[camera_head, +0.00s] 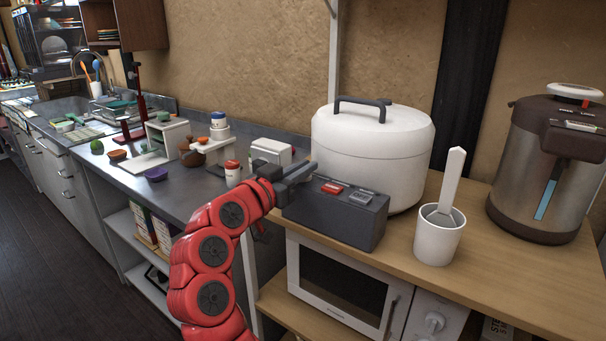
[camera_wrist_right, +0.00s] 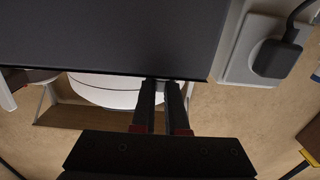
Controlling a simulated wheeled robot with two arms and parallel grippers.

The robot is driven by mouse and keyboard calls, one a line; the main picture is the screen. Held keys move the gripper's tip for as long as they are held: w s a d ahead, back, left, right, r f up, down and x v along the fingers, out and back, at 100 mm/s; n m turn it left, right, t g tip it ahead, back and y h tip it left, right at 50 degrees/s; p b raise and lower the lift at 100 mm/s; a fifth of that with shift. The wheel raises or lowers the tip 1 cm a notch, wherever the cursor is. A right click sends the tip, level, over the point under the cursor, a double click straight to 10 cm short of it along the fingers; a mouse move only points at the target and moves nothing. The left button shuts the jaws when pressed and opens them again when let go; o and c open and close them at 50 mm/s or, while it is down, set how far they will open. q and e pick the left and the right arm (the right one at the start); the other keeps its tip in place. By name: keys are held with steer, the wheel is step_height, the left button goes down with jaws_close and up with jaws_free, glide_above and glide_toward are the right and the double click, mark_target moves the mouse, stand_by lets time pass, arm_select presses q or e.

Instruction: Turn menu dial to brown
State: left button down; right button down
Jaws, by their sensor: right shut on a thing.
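A dark grey control box (camera_head: 336,220) stands on the wooden shelf in front of the white rice cooker (camera_head: 372,150). Its top carries a red piece (camera_head: 332,187) and a grey piece (camera_head: 360,197). My right gripper (camera_head: 303,172) reaches the box's upper left end, and its red arm comes up from below. In the right wrist view the fingers (camera_wrist_right: 162,96) are close together at the edge of a dark panel (camera_wrist_right: 110,35). They are shut on a small part there, seemingly the menu dial, which they mostly hide. No brown mark can be made out. My left gripper is not in view.
A white cup with a paddle (camera_head: 438,235) stands right of the box, and a steel water boiler (camera_head: 545,165) farther right. A white microwave (camera_head: 340,285) sits below. The metal counter (camera_head: 185,190) at left holds several small items.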

stand_by(0.3)
steer(key=c, duration=0.9)
jaws_free()
steer(key=shift+c, duration=0.2)
steer(key=p+v, duration=0.2)
steer(key=v, duration=1.5)
steer(key=shift+s+a, duration=0.1)
